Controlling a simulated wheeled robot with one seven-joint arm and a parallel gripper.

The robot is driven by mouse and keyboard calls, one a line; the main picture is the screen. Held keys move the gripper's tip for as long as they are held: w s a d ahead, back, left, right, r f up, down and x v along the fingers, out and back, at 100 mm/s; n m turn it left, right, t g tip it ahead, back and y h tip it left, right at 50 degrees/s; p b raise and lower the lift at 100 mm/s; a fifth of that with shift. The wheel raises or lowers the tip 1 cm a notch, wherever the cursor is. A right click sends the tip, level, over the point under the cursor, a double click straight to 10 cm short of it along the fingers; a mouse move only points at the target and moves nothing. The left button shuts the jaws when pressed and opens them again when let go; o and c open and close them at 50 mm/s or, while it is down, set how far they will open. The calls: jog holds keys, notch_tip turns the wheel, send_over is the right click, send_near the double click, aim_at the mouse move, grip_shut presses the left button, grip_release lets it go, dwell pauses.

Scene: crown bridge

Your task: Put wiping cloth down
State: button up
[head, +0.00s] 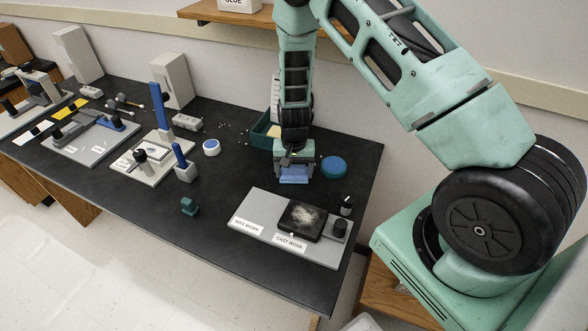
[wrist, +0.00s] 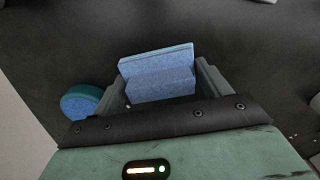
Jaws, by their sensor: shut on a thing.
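My gripper (head: 294,178) hangs over the back right part of the black bench and points down. It is shut on a folded blue wiping cloth (wrist: 157,77). In the head view the cloth (head: 294,173) shows as a blue edge below my gripper. In the wrist view the cloth sits between the two grey fingers. I cannot tell whether the cloth touches the bench top (head: 225,222).
A round blue-topped container (head: 333,165) stands just right of my gripper. A green bin (head: 262,136) is behind it. A grey board with a dark pad (head: 301,221) lies in front. A small teal block (head: 189,206) stands left. Bare bench lies between.

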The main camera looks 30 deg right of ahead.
aim_at(294, 167)
jog(key=shift+f, duration=0.2)
jog(key=o, duration=1.2)
notch_tip(294, 167, up, 12)
jog(key=b, duration=0.2)
jog(key=s+a+r+n+y, duration=0.1)
jog(key=s+a+r+n, duration=0.15)
jog(key=a, duration=0.25)
jog(key=s+a+r+n, duration=0.1)
jog(key=s+a+r, duration=0.1)
jog(key=a+r, duration=0.25)
jog(key=s+a+r+n, duration=0.3)
jog(key=s, duration=0.4)
jog(key=s+a+r+n, duration=0.3)
jog(key=s+a+n, duration=0.1)
jog(key=s, duration=0.4)
jog(key=s+a+r+n, duration=0.3)
jog(key=s+n, duration=0.1)
jog(key=s, duration=0.4)
jog(key=shift+s+a+r, duration=0.15)
jog(key=shift+r, duration=0.1)
